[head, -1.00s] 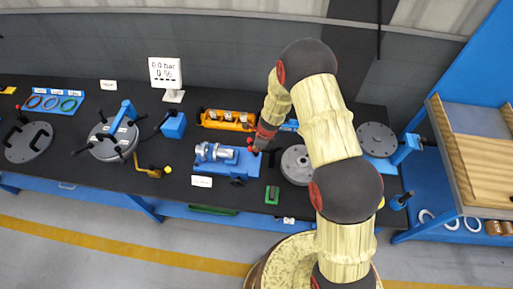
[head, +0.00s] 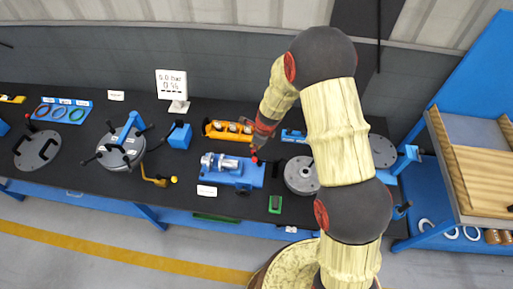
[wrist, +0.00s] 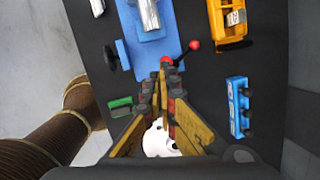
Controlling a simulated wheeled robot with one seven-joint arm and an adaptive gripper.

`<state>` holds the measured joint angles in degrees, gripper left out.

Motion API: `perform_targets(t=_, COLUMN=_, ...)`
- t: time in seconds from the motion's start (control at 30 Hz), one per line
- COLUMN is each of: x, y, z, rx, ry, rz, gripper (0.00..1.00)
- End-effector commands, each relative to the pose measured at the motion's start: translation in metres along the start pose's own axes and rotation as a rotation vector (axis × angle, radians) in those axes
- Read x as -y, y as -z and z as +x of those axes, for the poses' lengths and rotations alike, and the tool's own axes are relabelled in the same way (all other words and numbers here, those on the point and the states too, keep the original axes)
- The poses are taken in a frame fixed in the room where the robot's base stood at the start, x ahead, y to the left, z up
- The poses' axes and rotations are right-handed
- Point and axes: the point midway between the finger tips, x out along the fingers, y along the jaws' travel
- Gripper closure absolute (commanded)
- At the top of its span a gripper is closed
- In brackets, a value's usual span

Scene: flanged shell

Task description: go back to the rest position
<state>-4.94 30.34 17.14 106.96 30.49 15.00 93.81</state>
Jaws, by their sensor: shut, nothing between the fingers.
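My gripper (head: 257,147) hangs over the black workbench (head: 90,185), at the right end of the blue fixture (head: 247,177) with a silver cylinder (head: 220,162) on it. In the wrist view my gripper (wrist: 165,75) has its fingertips together with nothing held. The fingertips overlap the blue fixture's end near a red-knobbed lever (wrist: 188,50). I cannot tell whether they touch it. A pale round part shows between the finger bases, mostly hidden.
A yellow tray (head: 226,131) stands behind the fixture and a green block (head: 275,203) in front. A grey flanged disc (head: 300,176) is to the right. A display sign (head: 172,85) stands at the back. A wooden-sided tray (head: 470,165) is at far right.

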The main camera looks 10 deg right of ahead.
Motion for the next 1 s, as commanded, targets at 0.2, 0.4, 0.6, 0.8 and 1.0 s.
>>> perform_targets(t=0.2, x=0.0, y=0.0, z=0.0, rx=0.0, ry=0.0, rz=0.0, gripper=1.0)
perform_targets(t=0.4, x=0.0, y=0.0, z=0.0, rx=0.0, ry=0.0, rz=0.0, gripper=1.0)
perform_targets(t=0.6, x=-0.003, y=0.0, z=0.0, rx=0.0, ry=-0.011, rz=-0.097, gripper=1.0)
perform_targets(t=0.8, x=-0.043, y=0.017, z=0.001, rx=-0.01, ry=-0.136, rz=-0.456, gripper=1.0)
perform_targets(t=1.0, x=-0.085, y=0.036, z=-0.032, rx=0.018, ry=-0.252, rz=-0.863, gripper=1.0)
